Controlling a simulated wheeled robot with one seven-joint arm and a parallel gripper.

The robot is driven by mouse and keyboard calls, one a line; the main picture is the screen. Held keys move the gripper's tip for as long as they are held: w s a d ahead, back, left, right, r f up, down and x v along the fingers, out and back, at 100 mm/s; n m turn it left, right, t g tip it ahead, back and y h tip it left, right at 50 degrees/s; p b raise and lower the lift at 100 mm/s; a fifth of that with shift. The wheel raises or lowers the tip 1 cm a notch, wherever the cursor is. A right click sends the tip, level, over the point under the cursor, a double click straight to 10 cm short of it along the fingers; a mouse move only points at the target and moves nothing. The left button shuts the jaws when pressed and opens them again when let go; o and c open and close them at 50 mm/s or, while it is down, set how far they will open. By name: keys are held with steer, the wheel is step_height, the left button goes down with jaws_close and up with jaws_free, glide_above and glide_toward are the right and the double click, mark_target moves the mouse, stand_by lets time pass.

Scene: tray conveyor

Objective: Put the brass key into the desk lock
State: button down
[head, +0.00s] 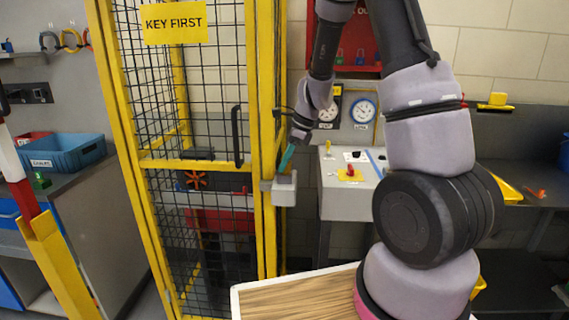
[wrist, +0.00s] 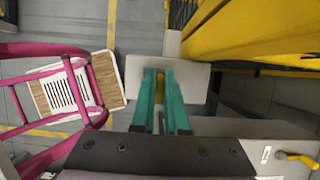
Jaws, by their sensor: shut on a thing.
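My gripper (head: 287,158) points down with its teal fingers at the pale grey box (head: 284,190) on the yellow gate post. In the wrist view the fingers (wrist: 160,98) are shut on a small brass-yellow piece, the brass key (wrist: 160,72), just over or at the box top (wrist: 195,80). Most of the key is hidden by the fingers, and I cannot tell whether it is inside the box or clear of it. The grey control desk (head: 347,200) stands right of the post. A red knob on a yellow plate (head: 351,174) sits on its top; I cannot make out the desk lock for sure.
The yellow mesh gate (head: 205,120) with a "KEY FIRST" sign (head: 174,22) stands left of my gripper. Gauges (head: 362,110) are behind the desk. A wood-topped surface with a white rim (head: 295,297) is in front. A blue bin (head: 65,153) is at left.

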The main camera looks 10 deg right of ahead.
steer(key=shift+d, duration=0.2)
steer(key=shift+r, duration=1.6)
steer(key=shift+r, duration=0.2)
steer(key=shift+r, duration=1.95)
